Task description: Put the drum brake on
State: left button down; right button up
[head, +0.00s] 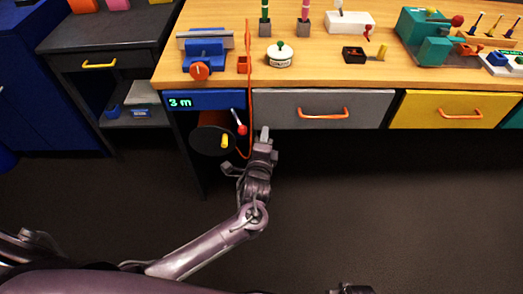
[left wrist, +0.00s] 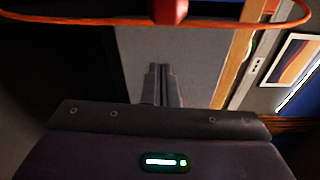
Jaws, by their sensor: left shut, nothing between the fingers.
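The drum (head: 211,140) hangs under the left end of the bench, with a dark round face and a yellow crank knob (head: 225,141). A lever with a red ball (head: 242,129) and pale stem sits at its upper right, below the blue "3 m" display (head: 205,101); I take it for the brake. My left gripper (head: 264,134) is shut and empty, just right of the lever and apart from it. Its closed fingers (left wrist: 162,82) show in the left wrist view, with a red part (left wrist: 170,10) at the top edge. A dark part of my right arm (head: 350,289) barely shows at the bottom.
An orange cord (head: 250,85) hangs down the bench front between lever and gripper. A grey drawer (head: 285,108) with an orange handle is to the right, then a yellow drawer (head: 430,110). The bench top carries several items. The floor in front is clear.

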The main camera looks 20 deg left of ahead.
aim_at(237, 121)
pick_arm(q)
jog(key=a, duration=0.1)
jog(key=s+a, duration=0.1)
jog(key=a, duration=0.1)
jog(key=shift+s+a+r+p, duration=0.15)
jog(key=shift+a+p, duration=0.15)
jog(key=shift+p, duration=0.1)
pick_arm(e)
jog(key=shift+s+d+f, duration=0.25)
jog(key=shift+s+f, duration=0.05)
jog(key=shift+f, duration=0.35)
pick_arm(q)
jog(key=shift+a, duration=0.1)
